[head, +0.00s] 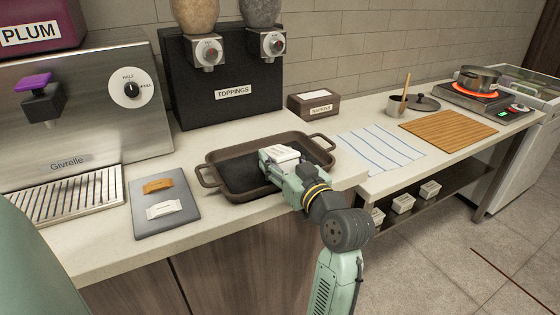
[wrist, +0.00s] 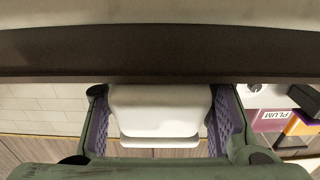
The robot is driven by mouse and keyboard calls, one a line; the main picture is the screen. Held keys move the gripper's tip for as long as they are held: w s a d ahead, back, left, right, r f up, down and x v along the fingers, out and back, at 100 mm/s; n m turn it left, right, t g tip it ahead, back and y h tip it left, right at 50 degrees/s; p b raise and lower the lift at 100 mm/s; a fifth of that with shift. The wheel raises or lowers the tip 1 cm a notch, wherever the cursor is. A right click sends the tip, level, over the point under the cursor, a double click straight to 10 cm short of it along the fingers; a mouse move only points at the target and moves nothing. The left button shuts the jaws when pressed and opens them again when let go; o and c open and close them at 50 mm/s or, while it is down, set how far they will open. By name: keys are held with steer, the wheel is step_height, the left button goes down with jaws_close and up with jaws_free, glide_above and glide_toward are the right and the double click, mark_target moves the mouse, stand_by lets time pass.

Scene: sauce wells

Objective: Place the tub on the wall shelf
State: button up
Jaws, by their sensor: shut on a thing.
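My gripper (head: 279,162) is over the dark brown two-handled tray on the counter in the head view. It is shut on a small white tub (head: 284,153). In the wrist view the white tub (wrist: 160,110) sits between the two purple-lined fingers of my gripper (wrist: 161,128), its rim towards the bottom of the picture. Whether the tub touches the tray is hidden. No wall shelf shows in the head view. A dark brown band (wrist: 160,52) crosses the wrist view close above the tub; I cannot tell what it is.
The tray (head: 209,178) stands in front of a black toppings dispenser (head: 225,92). A grey board (head: 165,205) lies to its left and a napkin box (head: 314,104) behind it. Right are a striped cloth (head: 382,147) and a hot burner with a pot (head: 479,78). Several white tubs (head: 403,203) stand on a low shelf.

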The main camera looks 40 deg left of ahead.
mark_target(280, 151)
step_height(280, 151, up, 10)
steer(key=shift+r+b, duration=0.1)
steer(key=shift+b, duration=0.35)
